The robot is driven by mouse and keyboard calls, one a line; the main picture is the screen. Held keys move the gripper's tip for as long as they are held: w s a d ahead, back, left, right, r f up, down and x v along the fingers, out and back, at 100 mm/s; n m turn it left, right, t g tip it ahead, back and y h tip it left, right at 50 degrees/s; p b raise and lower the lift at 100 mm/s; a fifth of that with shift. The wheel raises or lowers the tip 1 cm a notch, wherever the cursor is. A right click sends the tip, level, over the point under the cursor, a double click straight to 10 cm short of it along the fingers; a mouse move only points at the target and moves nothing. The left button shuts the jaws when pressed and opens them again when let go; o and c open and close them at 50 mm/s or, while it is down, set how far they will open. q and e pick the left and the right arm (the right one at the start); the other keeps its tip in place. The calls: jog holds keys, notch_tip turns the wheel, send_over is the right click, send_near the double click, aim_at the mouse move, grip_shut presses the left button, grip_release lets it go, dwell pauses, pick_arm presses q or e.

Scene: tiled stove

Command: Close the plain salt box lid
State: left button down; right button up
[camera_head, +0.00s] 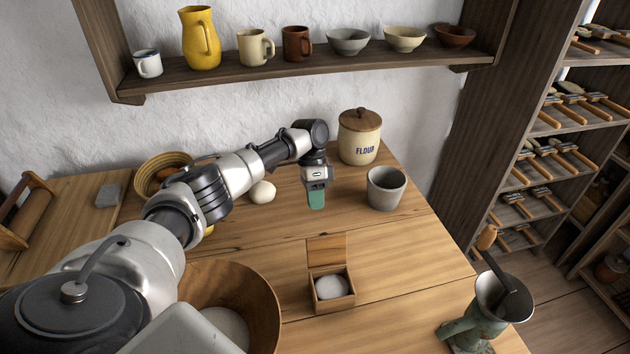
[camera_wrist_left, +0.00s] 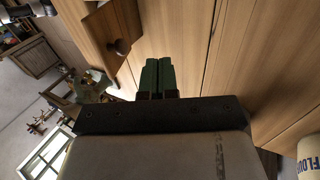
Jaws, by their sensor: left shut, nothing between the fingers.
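The small wooden salt box (camera_head: 319,305) stands on the table with white salt (camera_head: 331,287) showing inside. Its plain lid (camera_head: 327,248) stands open, raised at the box's far edge. My left gripper (camera_head: 316,200) points down behind the box, a little beyond the raised lid and apart from it. Its green fingers are shut and empty; they show side by side in the left wrist view (camera_wrist_left: 157,76). My right gripper is not in view.
A grey cup (camera_head: 386,188) and the flour jar (camera_head: 359,138) stand right of and behind my gripper. A wooden bowl (camera_head: 255,300) is left of the box. A metal grinder (camera_head: 480,320) is at the right edge. Bare table lies right of the box.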

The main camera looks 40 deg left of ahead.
aim_at(326, 248)
pick_arm(q)
jog(key=s+d+p, duration=0.1)
jog(key=s+d+f+p, duration=0.2)
jog(key=d, duration=0.1)
jog(key=shift+s+f, duration=0.2)
jog(key=shift+f, duration=0.05)
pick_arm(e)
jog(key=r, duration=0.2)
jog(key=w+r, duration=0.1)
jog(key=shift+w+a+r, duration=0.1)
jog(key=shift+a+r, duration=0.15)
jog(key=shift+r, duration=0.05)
